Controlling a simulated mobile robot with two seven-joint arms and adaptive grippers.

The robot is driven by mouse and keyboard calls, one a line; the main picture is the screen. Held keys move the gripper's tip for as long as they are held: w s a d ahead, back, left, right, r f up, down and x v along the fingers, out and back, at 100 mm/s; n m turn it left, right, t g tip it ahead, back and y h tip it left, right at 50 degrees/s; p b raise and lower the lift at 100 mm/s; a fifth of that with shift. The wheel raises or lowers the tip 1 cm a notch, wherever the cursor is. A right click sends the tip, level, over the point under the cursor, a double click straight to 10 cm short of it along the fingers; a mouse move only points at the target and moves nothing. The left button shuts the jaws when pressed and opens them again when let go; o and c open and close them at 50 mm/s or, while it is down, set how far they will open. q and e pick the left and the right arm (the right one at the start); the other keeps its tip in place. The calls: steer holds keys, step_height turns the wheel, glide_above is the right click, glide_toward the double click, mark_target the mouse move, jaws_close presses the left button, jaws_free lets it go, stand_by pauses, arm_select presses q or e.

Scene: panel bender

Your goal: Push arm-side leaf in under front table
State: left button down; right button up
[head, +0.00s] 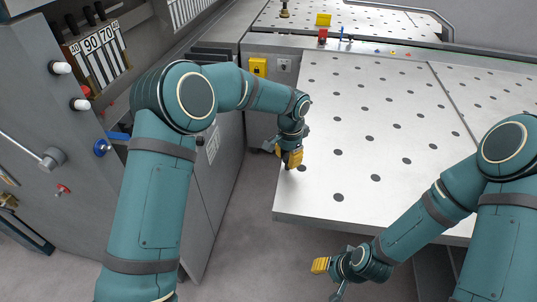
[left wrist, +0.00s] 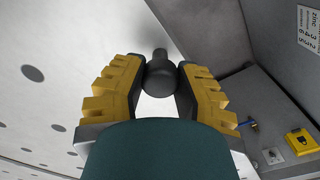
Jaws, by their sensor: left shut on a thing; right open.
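The pale perforated leaf (head: 345,150) extends from the machine across the middle of the head view. A seam on its right parts it from another perforated panel (head: 492,100). My left gripper (head: 289,158) is at the leaf's left edge, its yellow fingers shut on a dark round knob (left wrist: 160,75), which the left wrist view shows between both pads. In the head view the gripper hides the knob. The perforated surface (left wrist: 60,95) fills the left of the wrist view. My right gripper (head: 330,276) is open and empty, low in front of the leaf's near edge.
A grey cabinet (head: 205,165) with levers and a number rack (head: 97,55) stands left of the leaf, with bare floor (head: 245,220) between. A yellow box (head: 258,67) is on the machine front. The rear table (head: 380,22) carries small items.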

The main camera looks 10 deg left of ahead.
arm_select(q)
glide_toward(336, 175)
step_height(336, 175, down, 5)
steer(key=shift+s+f+p, duration=0.1)
steer(key=shift+f+p, duration=0.1)
steer(key=shift+p, duration=0.25)
steer(key=c, duration=0.6)
jaws_free()
steer(key=shift+r, duration=0.1)
steer(key=shift+r, duration=0.55)
step_height(336, 175, up, 11)
